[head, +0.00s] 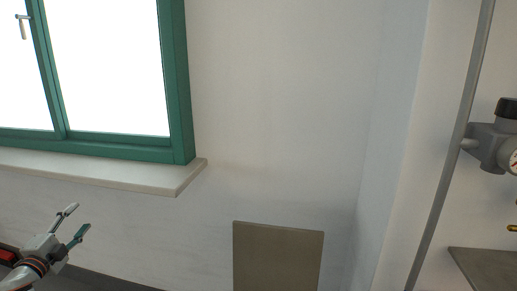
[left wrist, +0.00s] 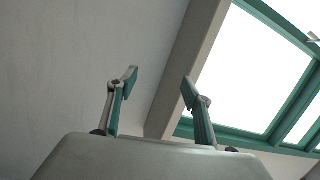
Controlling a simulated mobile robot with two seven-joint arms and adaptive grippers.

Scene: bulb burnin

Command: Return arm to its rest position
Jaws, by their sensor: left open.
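My left gripper (head: 75,224) is at the lower left of the head view, raised in front of the wall below the window sill. Its two fingers are apart with nothing between them. In the left wrist view the same gripper (left wrist: 160,82) shows its two green-padded fingers spread and empty, with the wall and window behind them. My right gripper is in neither view.
A green-framed window (head: 180,90) with a pale sill (head: 120,174) is above my left gripper. A brown-grey panel (head: 278,258) stands against the wall. A grey pole (head: 452,145) and a gauge fitting (head: 492,146) are at the right. A red object (head: 7,256) sits at the lower left edge.

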